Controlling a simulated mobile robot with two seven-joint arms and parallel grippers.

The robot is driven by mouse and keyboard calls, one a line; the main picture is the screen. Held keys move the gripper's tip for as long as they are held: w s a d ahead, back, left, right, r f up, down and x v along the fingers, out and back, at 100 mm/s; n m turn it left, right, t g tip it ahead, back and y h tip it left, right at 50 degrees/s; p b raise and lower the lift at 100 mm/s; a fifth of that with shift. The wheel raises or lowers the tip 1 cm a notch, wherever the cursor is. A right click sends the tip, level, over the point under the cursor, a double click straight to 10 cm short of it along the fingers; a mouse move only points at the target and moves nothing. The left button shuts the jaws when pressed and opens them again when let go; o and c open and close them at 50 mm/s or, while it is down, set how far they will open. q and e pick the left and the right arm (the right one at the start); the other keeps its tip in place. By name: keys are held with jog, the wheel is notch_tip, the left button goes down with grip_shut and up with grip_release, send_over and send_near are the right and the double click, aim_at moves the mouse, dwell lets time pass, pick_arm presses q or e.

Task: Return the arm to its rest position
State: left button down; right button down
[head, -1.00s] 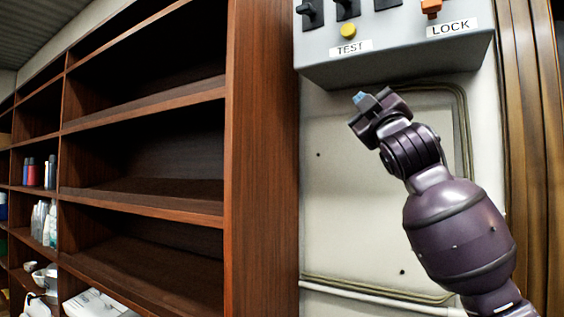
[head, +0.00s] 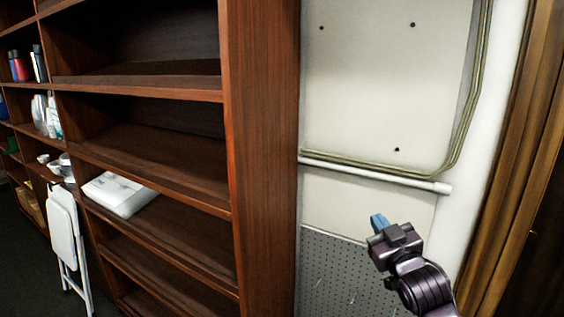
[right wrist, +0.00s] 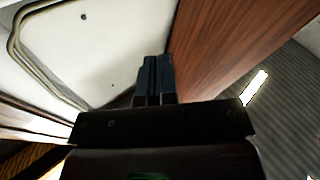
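My right gripper (head: 379,222) is at the lower right of the head view, in front of the wall panel and beside the wooden shelf. Its blue fingertips are together with nothing seen between them. In the right wrist view the two dark fingers (right wrist: 153,80) point up, side by side, with only a thin line between them. The purple arm behind it runs off the bottom edge of the head view. My left gripper is not in view.
A tall wooden shelf (head: 262,150) fills the left and middle. A white box (head: 118,193), bottles (head: 47,115) and a folded white chair (head: 65,235) are at the left. A pale wall panel (head: 380,80), pipe (head: 375,174) and pegboard (head: 335,275) are behind the gripper.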

jog(key=s+d+f+m+g+h, duration=0.1)
jog(key=s+d+f+g, duration=0.1)
jog(key=s+f, duration=0.8)
jog(key=s+d+f+m+g+h, duration=0.2)
jog(key=s+f+g, duration=0.1)
jog(key=s+f, duration=0.7)
jog(key=s+d+f+m+g+h, duration=0.1)
jog(key=s+d+f+m+g, duration=0.1)
jog(key=s+f, duration=0.8)
notch_tip(320, 180, down, 4)
jog(key=shift+s+d+f+g, duration=0.1)
jog(key=shift+s+d+g, duration=0.2)
jog(key=shift+g, duration=0.2)
